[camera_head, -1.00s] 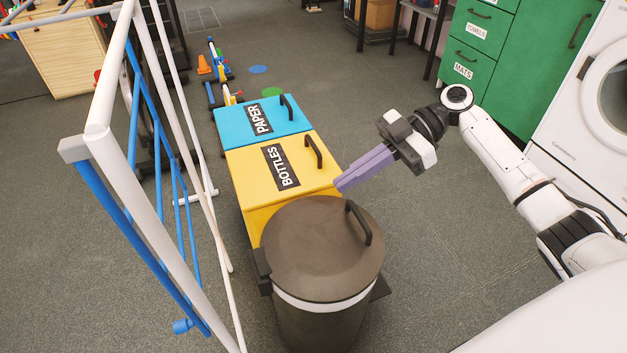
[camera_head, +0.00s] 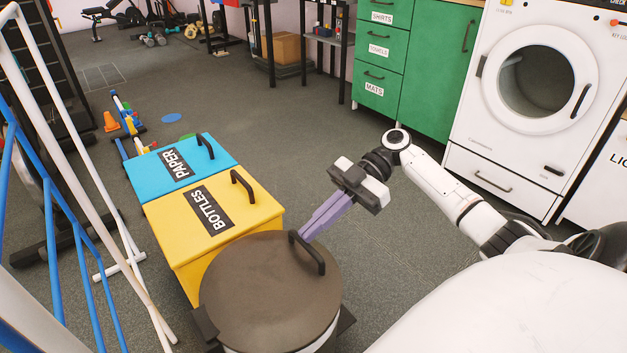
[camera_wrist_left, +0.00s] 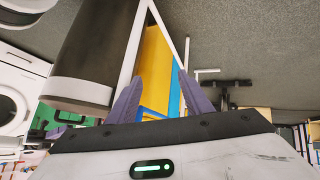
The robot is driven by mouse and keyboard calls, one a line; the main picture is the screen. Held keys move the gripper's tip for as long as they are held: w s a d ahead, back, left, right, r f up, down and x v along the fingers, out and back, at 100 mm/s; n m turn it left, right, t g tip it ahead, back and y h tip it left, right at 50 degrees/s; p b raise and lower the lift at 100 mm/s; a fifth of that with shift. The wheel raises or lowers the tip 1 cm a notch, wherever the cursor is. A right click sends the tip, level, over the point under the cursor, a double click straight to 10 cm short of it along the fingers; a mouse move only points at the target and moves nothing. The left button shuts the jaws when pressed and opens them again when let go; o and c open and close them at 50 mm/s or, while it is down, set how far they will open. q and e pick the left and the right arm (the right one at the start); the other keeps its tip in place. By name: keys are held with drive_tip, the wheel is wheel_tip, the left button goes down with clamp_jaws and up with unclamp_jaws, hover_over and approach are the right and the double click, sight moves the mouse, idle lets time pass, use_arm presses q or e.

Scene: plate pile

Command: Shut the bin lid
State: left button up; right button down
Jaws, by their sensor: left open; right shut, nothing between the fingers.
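The round dark bin lid (camera_head: 265,295) lies flat on top of the dark bin at the bottom middle of the head view. Its black handle (camera_head: 310,257) stands up at the right side. My right gripper (camera_head: 304,240) is shut and empty. Its lilac fingertips overlap the top of the handle in the picture; I cannot tell whether they touch. My left gripper (camera_wrist_left: 158,84) shows only in the left wrist view, open, with nothing between its fingers. The dark bin's side (camera_wrist_left: 95,45) is at the upper left there.
A yellow BOTTLES box (camera_head: 250,212) and a blue PAPER box (camera_head: 205,160) stand in a row behind the bin, lids down. A blue and white rack (camera_head: 75,150) is on the left. Green drawers (camera_head: 378,70) and a washing machine (camera_head: 510,120) stand at the back right. Floor between is clear.

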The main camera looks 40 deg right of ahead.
use_arm(q)
drive_tip(key=shift+f, duration=0.15)
use_arm(e)
drive_tip(key=shift+s+d+f+h, duration=0.1)
drive_tip(key=shift+s+f+h, duration=0.1)
drive_tip(key=shift+f, duration=0.7)
drive_tip(key=shift+s+d+f+h, duration=0.1)
drive_tip(key=shift+f+h, duration=0.1)
drive_tip(key=shift+f, duration=0.7)
drive_tip(key=shift+r, duration=0.3)
wheel_tip(320, 180, up, 7)
drive_tip(key=p, duration=0.4)
use_arm(q)
drive_tip(key=shift+s+a+f+g+y+b, duration=0.2)
drive_tip(key=shift+f+g+y+b, duration=0.15)
drive_tip(key=shift+f+b, duration=0.55)
use_arm(e)
drive_tip(key=d+f, duration=0.5)
drive_tip(key=d, duration=0.4)
drive_tip(key=shift+s+f+y, duration=0.15)
drive_tip(key=shift+s+y, duration=0.05)
drive_tip(key=shift+y, duration=0.2)
